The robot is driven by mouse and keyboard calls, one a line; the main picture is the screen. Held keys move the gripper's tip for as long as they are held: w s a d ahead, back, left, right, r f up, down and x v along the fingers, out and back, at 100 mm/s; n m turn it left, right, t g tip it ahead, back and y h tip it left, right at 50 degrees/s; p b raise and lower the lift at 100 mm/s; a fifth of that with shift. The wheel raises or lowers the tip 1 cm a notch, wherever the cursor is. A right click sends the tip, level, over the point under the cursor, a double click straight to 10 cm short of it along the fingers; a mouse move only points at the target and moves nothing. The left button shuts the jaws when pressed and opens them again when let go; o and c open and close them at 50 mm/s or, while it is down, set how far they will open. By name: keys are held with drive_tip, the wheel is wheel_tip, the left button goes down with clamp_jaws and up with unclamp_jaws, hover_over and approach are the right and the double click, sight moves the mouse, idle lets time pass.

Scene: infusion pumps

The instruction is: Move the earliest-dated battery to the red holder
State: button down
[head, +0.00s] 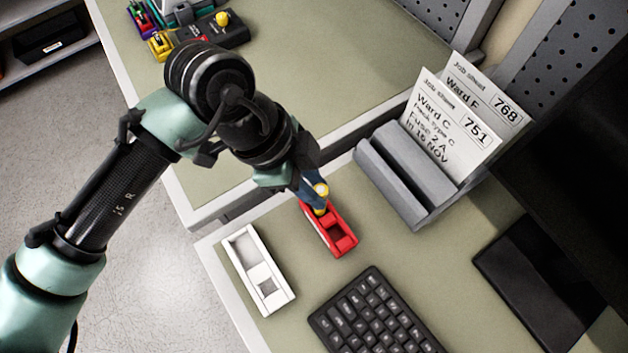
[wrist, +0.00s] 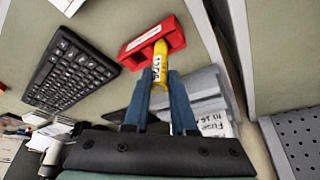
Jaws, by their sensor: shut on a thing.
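My gripper (head: 314,194) is shut on a yellow battery (wrist: 160,62), with one blue finger on each side of it. The battery's yellow end also shows in the head view (head: 321,189). Dark print runs along the battery, too small to read surely. The red holder (head: 343,241) lies on the near desk, directly below the gripper. The battery is over or at the holder's far end; I cannot tell whether they touch. In the wrist view the red holder (wrist: 176,38) is just beyond the battery's tip.
A white holder (head: 246,254) lies left of the red one. A black keyboard (head: 370,318) is in front. A grey rack (head: 388,180) with job sheets (head: 445,125) stands to the right. Coloured items (head: 160,45) sit on the far desk. A dark pad (head: 540,285) lies at right.

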drive_tip(key=shift+f, duration=0.3)
drive_tip(key=c, duration=0.7)
unclamp_jaws()
drive_tip(key=shift+o, duration=0.2)
drive_tip(key=shift+r, duration=0.1)
drive_tip(key=v, duration=1.2)
drive_tip(key=shift+a+r, duration=0.15)
drive_tip(key=shift+r, duration=0.25)
